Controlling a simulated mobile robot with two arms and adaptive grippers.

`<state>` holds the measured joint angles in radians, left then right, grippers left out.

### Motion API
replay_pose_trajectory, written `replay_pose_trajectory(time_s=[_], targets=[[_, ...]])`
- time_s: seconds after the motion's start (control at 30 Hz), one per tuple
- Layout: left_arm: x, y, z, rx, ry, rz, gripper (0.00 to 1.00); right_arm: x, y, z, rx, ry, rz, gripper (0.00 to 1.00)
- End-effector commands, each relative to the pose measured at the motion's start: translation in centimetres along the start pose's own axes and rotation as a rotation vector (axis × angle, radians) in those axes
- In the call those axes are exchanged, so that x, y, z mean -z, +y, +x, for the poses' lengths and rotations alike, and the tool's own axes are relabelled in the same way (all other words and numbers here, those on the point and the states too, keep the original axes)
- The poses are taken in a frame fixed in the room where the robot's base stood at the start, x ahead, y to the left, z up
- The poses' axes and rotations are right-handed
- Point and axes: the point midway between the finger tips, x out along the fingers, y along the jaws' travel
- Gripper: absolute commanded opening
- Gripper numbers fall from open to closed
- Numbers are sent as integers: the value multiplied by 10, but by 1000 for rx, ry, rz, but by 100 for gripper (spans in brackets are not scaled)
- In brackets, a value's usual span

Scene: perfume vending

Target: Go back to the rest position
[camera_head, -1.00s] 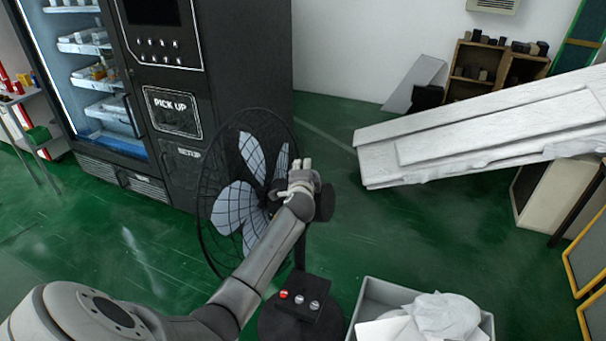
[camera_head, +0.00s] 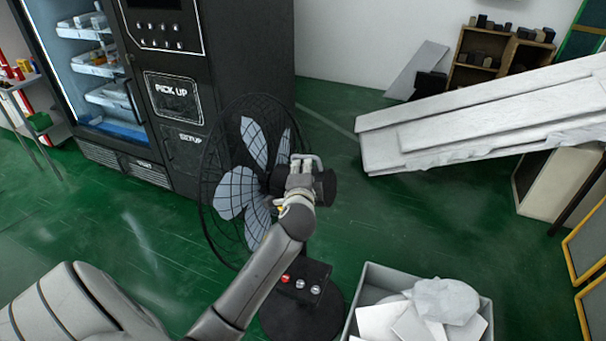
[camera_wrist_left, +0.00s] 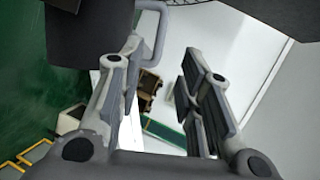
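My left gripper (camera_head: 303,164) shows in the head view in front of the standing fan (camera_head: 240,190), beside its dark motor housing (camera_head: 325,187). In the left wrist view the two fingers of this gripper (camera_wrist_left: 160,75) are apart, with nothing held between them. Whether it touches the fan cannot be told from the head view. In the left wrist view a dark rounded body (camera_wrist_left: 90,35) and a grey handle (camera_wrist_left: 152,28) lie close by the left finger. My right gripper is in neither view.
A black vending machine (camera_head: 235,50) stands behind the fan. A control box with buttons (camera_head: 300,283) sits by the fan's base. A grey bin (camera_head: 352,325) with white scraps stands at the lower right. White planks (camera_head: 480,115) slope across the right. Green floor (camera_head: 400,225) is clear between.

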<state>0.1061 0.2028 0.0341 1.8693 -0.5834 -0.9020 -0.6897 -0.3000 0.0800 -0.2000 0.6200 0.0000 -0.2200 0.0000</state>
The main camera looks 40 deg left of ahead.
Motion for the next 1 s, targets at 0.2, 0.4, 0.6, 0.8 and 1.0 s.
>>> replay_pose_trajectory(time_s=[0.2, 0.4, 0.6, 0.8, 1.0], targets=[[0, 0, -2, 0, 0, 0, 33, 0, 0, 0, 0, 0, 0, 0], [0, 0, -2, 0, 0, 0, 33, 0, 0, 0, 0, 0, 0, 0], [0, 4, -1, -7, 1, -1, 33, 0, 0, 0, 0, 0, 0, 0], [3, 82, 8, -138, 28, -24, 33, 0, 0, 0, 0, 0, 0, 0], [-7, 230, -2, -385, 45, -107, 33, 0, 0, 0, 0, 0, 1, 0]])
